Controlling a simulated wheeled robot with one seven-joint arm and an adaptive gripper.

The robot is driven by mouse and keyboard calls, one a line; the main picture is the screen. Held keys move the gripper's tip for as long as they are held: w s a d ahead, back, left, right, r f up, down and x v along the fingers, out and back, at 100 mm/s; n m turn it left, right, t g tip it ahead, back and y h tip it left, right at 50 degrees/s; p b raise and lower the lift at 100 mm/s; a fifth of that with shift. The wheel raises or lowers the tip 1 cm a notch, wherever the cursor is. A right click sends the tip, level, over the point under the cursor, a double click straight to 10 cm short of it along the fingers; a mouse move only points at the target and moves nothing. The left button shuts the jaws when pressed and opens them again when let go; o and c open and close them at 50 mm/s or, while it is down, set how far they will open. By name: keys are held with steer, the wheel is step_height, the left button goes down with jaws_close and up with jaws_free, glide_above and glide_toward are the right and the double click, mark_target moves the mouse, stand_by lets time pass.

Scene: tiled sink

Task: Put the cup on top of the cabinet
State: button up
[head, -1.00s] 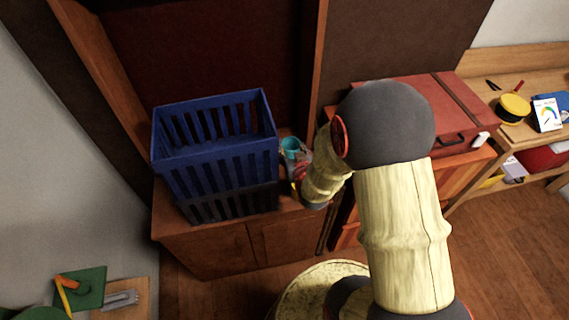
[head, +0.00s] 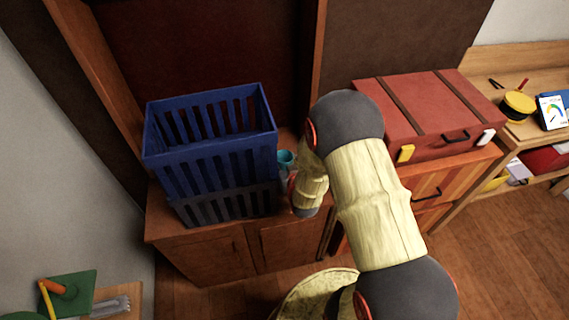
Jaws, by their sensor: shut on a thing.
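A small teal cup (head: 285,158) shows just right of the blue crate, above the top of the low brown wooden cabinet (head: 215,254). My gripper (head: 289,178) is at the cup and shut on it. The fingers are mostly hidden behind my wrist and the cup's lower part is covered. I cannot tell whether the cup's base touches the cabinet top.
A tall blue slatted crate (head: 210,150) fills much of the cabinet top, close left of the cup. A red case (head: 430,112) lies on an orange drawer unit (head: 450,180) at right. A desk (head: 520,130) stands beyond it.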

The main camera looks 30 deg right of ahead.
steer(key=shift+f, duration=0.35)
steer(key=shift+f, duration=0.2)
steer(key=o, duration=0.8)
steer(key=shift+o, duration=0.2)
steer(key=shift+s+r, duration=0.15)
steer(key=shift+r, duration=0.1)
steer(key=p+v, duration=0.3)
steer(key=v, duration=0.8)
steer(key=shift+s+a, duration=0.15)
steer(key=shift+s, duration=0.2)
